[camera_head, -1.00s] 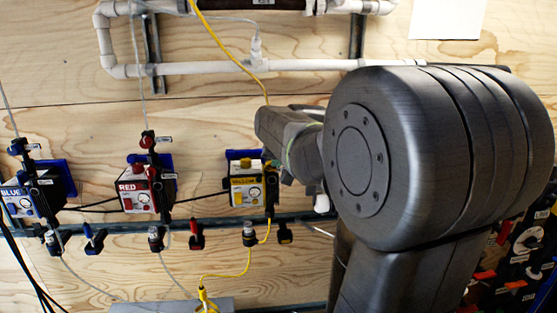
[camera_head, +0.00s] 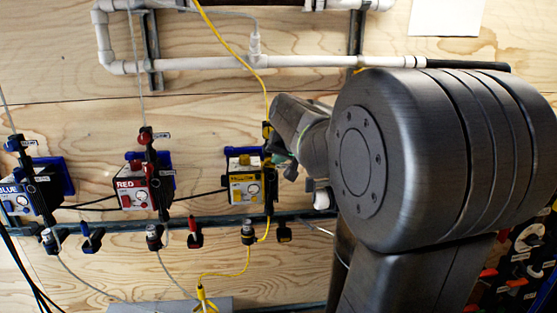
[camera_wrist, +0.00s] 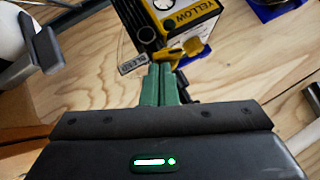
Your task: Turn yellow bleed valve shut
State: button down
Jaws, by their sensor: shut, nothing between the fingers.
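The yellow bleed valve handle (camera_wrist: 184,51) is just beyond my fingertips in the wrist view, beside a tag (camera_wrist: 133,63) that seems to read BLEED. My gripper (camera_wrist: 161,72) has green fingers, closed together and empty. Their tips are close to the handle; I cannot tell whether they touch it. The yellow filter box (camera_wrist: 187,14), labelled YELLOW, is behind the valve. In the head view the yellow box (camera_head: 244,185) is mounted on the wall, and a yellow valve part (camera_head: 267,130) shows above it. My arm partly hides this area, and the fingers are not clear there.
The red filter box (camera_head: 133,194) and blue filter box (camera_head: 18,203) are to the left. A dark rail (camera_head: 120,225) with several small valves runs below. White pipe (camera_head: 200,64) runs above. A yellow hose (camera_head: 225,42) hangs down near my wrist.

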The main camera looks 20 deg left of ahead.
jog(key=shift+d+f, duration=0.1)
jog(key=y+b, duration=0.1)
jog(key=b, duration=0.1)
jog(key=f+m+y+b, duration=0.1)
jog(key=b, duration=0.1)
jog(key=g+y+b, duration=0.1)
jog(key=b, duration=0.1)
jog(key=shift+w+d+f+m, duration=0.3)
jog(key=shift+d+f+m, duration=0.05)
jog(key=shift+d+m, duration=0.05)
jog(key=shift+f+b, duration=0.2)
jog(key=shift+b, duration=0.3)
jog(key=shift+d+f+b, duration=0.1)
jog(key=shift+f+b, duration=0.25)
jog(key=shift+b, duration=0.1)
jog(key=shift+f+b, duration=0.35)
jog(key=shift+b, duration=0.1)
dwell(0.7)
